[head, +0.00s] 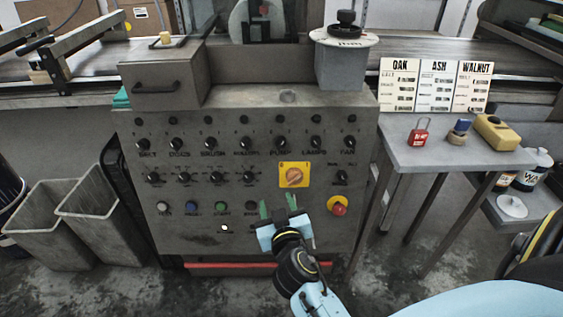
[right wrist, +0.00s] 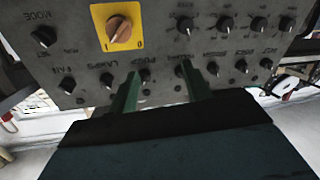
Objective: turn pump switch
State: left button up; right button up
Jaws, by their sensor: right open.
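The pump switch (head: 281,143) is a small black rotary knob in the top row of the grey control panel (head: 215,205), between the brush-side knobs and the lamps switch (head: 316,143). My right gripper (head: 278,204) is in front of the panel, below the pump switch and the yellow-backed orange rotary switch (head: 294,175). Its green fingers are apart, with nothing held. In the upside-down right wrist view, the pump switch (right wrist: 145,75) shows beyond the fingers, in the gap between them (right wrist: 160,70), nearer the left finger. My left gripper is not in view.
A red emergency button (head: 339,209) on a yellow base sits at the panel's lower right. A side table (head: 455,155) at right holds a red padlock (head: 418,135), a stamp and a yellow block. Grey bins (head: 105,220) stand at left. Other knobs closely flank the pump switch.

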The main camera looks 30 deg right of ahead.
aim_at(281, 146)
notch_tip(281, 146, up, 6)
jog(key=d+m+h, duration=0.2)
jog(key=d, duration=0.1)
jog(key=shift+t, duration=0.4)
jog(key=x, duration=1.1)
jog(key=shift+w+d+r+b, duration=0.15)
jog(key=shift+w+b, duration=0.15)
jog(key=shift+b, duration=0.05)
jog(key=shift+w+d, duration=0.2)
jog(key=shift+w, duration=0.2)
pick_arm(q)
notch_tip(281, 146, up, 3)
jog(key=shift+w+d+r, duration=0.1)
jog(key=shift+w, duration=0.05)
pick_arm(e)
jog(key=c, duration=1)
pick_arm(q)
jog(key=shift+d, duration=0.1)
pick_arm(e)
jog(key=shift+o, duration=0.2)
jog(key=shift+n, duration=0.3)
